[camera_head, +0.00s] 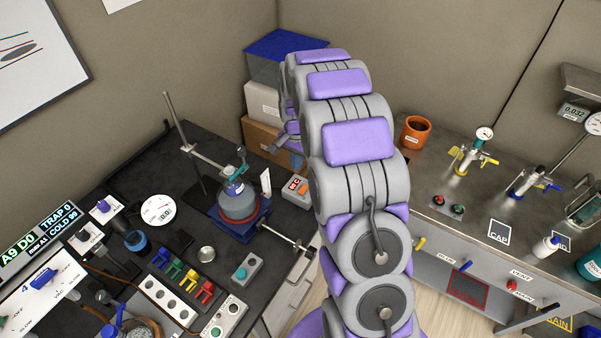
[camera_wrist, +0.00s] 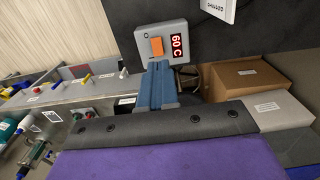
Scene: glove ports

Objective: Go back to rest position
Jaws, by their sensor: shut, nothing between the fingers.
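My gripper (camera_wrist: 158,72) shows in the wrist view as two blue-grey fingers, pressed together with nothing between them. Its tips point toward a grey control box (camera_wrist: 178,45) with an orange rocker switch (camera_wrist: 156,46) and a red display reading 60 C. I cannot tell how large the gap to the box is. In the head view my purple and grey arm rises through the middle and bends over toward the back, hiding most of the gripper. The same control box (camera_head: 298,191) stands on the dark bench just left of the arm.
A flask (camera_head: 238,202) sits on a blue base beside a clamp stand (camera_head: 181,128). Cardboard boxes (camera_head: 262,135) are stacked behind the arm. Coloured levers and switch panels crowd the left bench (camera_head: 190,235). A grey counter (camera_head: 455,185) with valves and an orange pot (camera_head: 415,132) stands right.

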